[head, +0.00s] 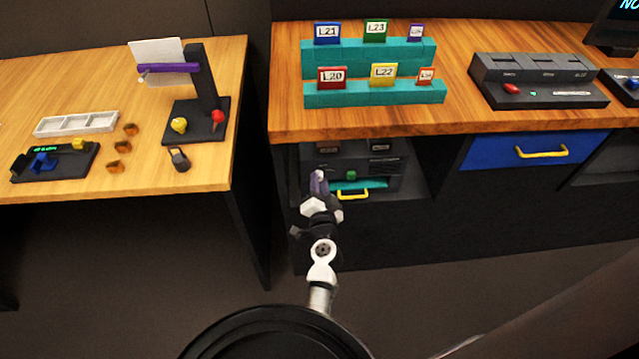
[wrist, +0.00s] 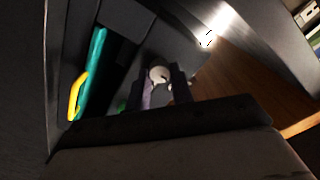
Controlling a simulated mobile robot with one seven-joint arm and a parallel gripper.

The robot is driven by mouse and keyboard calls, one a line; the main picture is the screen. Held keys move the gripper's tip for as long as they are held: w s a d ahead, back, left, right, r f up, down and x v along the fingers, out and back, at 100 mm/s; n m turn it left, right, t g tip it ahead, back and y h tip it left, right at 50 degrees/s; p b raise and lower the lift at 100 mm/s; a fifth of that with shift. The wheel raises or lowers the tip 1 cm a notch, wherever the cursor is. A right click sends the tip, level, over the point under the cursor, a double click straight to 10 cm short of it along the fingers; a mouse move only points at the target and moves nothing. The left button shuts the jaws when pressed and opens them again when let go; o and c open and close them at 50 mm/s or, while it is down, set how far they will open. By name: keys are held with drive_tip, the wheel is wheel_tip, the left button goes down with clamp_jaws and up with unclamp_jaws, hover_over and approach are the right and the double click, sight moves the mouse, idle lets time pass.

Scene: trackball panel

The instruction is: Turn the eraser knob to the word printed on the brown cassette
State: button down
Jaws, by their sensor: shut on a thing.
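My gripper (head: 319,180) reaches into the open bay under the right-hand desk, in front of a dark panel (head: 385,165). In the wrist view, my gripper (wrist: 165,85) is shut on a pale, rounded knob (wrist: 158,73), which appears to be the eraser knob. The fingers hide part of it, and its pointing direction cannot be read. In the head view, a small brownish block (head: 328,147) at the panel's upper left may be the brown cassette. A darker block (head: 379,145) sits to its right. No word on either is legible.
A green button (head: 351,175) and a teal drawer with a yellow handle (head: 353,194) are close to my gripper's right. The desk top edge (head: 400,130) overhangs the bay. A blue drawer (head: 490,150) is farther right. The left table (head: 215,185) stands across a gap.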

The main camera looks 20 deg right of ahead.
drive_tip(key=m, duration=0.8)
drive_tip(key=shift+r+m, duration=0.1)
drive_tip(key=shift+m, duration=0.2)
idle(0.6)
drive_tip(key=c, duration=1.2)
unclamp_jaws()
drive_tip(key=shift+s, duration=0.1)
